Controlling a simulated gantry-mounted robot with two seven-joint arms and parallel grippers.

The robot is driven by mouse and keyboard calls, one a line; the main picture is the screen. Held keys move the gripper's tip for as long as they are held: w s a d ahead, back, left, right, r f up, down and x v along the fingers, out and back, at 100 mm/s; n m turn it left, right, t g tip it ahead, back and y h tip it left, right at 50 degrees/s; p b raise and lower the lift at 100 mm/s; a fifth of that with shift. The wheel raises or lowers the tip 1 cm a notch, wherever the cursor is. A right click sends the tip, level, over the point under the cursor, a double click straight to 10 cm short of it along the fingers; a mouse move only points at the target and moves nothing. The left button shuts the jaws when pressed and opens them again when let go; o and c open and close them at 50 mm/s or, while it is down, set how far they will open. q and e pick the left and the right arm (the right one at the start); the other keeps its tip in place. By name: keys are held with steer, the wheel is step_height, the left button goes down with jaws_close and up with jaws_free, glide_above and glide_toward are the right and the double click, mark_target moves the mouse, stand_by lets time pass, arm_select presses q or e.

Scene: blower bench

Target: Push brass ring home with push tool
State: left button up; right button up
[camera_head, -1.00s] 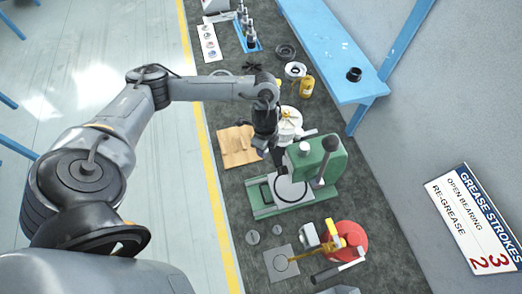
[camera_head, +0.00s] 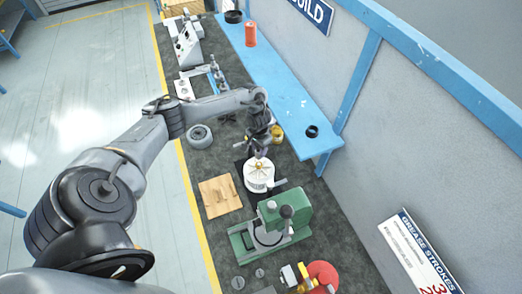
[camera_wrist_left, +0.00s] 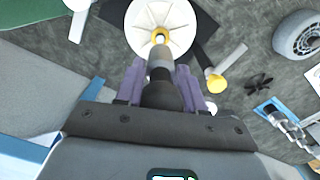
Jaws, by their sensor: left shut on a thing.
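My left gripper (camera_head: 260,147) points down just above the white round blower housing (camera_head: 259,183). In the left wrist view the gripper (camera_wrist_left: 161,85) is shut on the push tool (camera_wrist_left: 160,66), a dark handle with a grey cylindrical end. The brass ring (camera_wrist_left: 159,36) shows at the far end of the tool, at the centre of the white finned housing (camera_wrist_left: 140,20). The tool's end looks in line with the ring, but I cannot tell whether they touch or how deep the ring sits. My right gripper is not in view.
A green press (camera_head: 294,205) stands close in front of the housing. A wooden board (camera_head: 220,196) lies to its left. A yellow bottle (camera_head: 278,133) and a grey wheel (camera_head: 199,136) are behind. A blue shelf (camera_head: 285,105) runs along the right wall.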

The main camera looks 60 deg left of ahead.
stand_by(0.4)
arm_select(q)
steer(key=shift+p, duration=0.45)
steer(key=shift+f+b, duration=1.2)
steer(key=shift+f, duration=0.75)
steer(key=shift+f+b, duration=0.4)
steer(key=shift+f, duration=0.35)
steer(key=shift+f, duration=0.1)
steer(key=shift+f, duration=0.4)
steer(key=shift+f+b, duration=0.35)
steer(key=shift+b, duration=0.1)
steer(key=shift+r, duration=0.2)
